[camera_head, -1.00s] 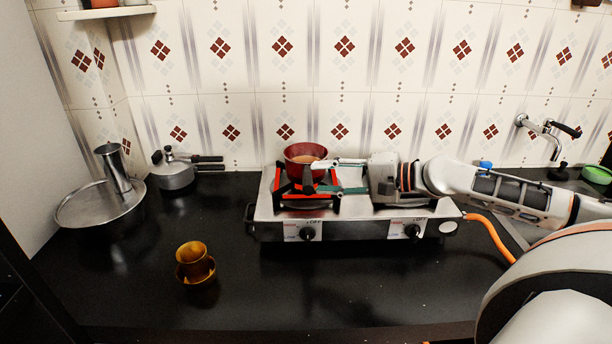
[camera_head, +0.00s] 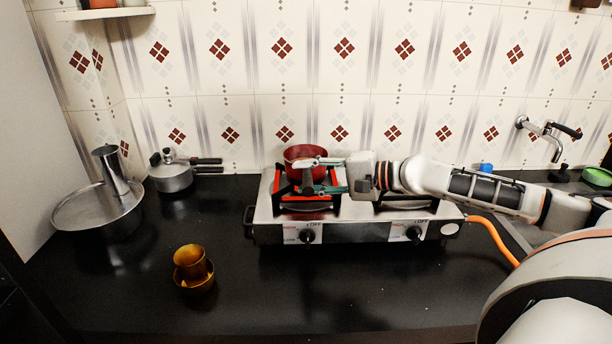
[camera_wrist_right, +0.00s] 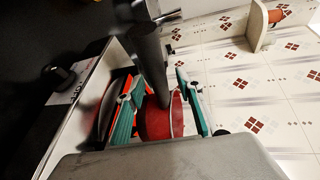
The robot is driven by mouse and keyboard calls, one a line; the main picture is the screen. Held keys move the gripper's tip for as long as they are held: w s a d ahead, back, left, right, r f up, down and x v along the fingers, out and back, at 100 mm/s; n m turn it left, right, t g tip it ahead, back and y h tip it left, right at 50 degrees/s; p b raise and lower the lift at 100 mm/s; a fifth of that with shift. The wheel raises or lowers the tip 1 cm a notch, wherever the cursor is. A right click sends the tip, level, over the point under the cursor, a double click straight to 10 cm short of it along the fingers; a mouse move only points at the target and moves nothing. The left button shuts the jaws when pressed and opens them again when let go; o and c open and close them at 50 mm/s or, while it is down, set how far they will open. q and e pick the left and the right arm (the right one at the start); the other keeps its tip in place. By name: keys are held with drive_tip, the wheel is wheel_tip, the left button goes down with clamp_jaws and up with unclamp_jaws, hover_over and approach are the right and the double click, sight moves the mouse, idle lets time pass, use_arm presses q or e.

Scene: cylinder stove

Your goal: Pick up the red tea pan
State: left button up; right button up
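The red tea pan (camera_head: 306,152) sits over the left burner of the stove, its dark handle (camera_head: 307,182) pointing toward the front. My right gripper (camera_head: 324,176) reaches in from the right at the handle, hiding part of the pan's front. In the right wrist view, the dark handle (camera_wrist_right: 150,65) passes between the two teal fingers of my right gripper (camera_wrist_right: 163,108), with the red pan (camera_wrist_right: 155,122) just beyond. The fingers stand apart, and I see no clear grip on the handle. My left gripper is not in view.
The two-burner stove (camera_head: 270,232) stands on the black counter. A grey pressure cooker (camera_head: 172,178) and a steel pan (camera_head: 85,212) with a tumbler are at left. A tiled wall and tap (camera_head: 545,135) are behind.

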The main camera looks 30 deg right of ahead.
clamp_jaws()
drive_tip(key=shift+r, duration=0.15)
drive_tip(key=shift+r, duration=0.1)
